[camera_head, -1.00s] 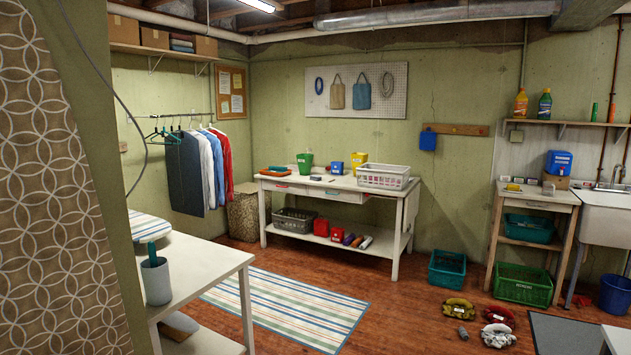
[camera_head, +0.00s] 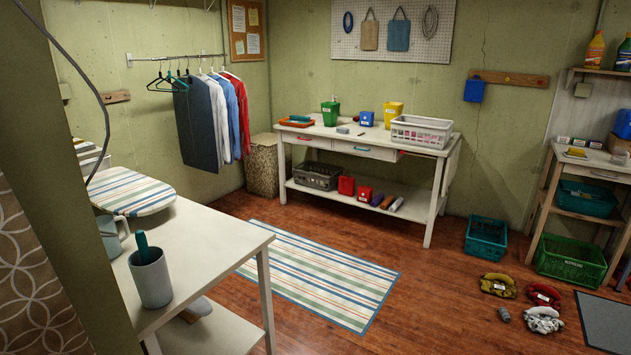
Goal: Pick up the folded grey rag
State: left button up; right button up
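I cannot make out a folded grey rag for certain. A small grey item (camera_head: 343,130) lies on the far white table (camera_head: 300,137), too small to identify. Another small grey item (camera_head: 504,314) lies on the floor at the right, beside the bundles. A flat grey-brown thing (camera_head: 197,309) lies on the lower shelf of the near white table (camera_head: 215,236), partly hidden by the tabletop. Neither of my grippers is in view.
A grey cup (camera_head: 151,282) with a teal-handled thing stands on the near table. Several bundles, including a yellow one (camera_head: 498,285), and a teal crate (camera_head: 486,238) are on the floor at right. The striped rug (camera_head: 315,274) is clear.

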aim_at(342, 130)
jog(key=i+l+z, duration=0.3)
jog(key=i, duration=0.45)
jog(key=i+j+z, duration=0.1)
jog(key=i+z, duration=0.15)
jog(key=i, duration=0.5)
jog(key=i+j+z, duration=0.3)
jog(key=i, duration=0.5)
jog(key=i+u, duration=0.2)
jog(key=i, duration=0.2)
jog(key=i+l+u, duration=0.15)
jog(key=i, duration=0.3)
jog(key=i+l+u, duration=0.2)
jog(key=i, duration=0.2)
jog(key=i+l+u, duration=0.2)
jog(key=i, duration=0.2)
jog(key=i+j+u, duration=0.2)
jog(key=i+u, duration=0.55)
jog(key=i, duration=0.15)
jog(key=i+u, duration=0.35)
jog(key=i, duration=0.15)
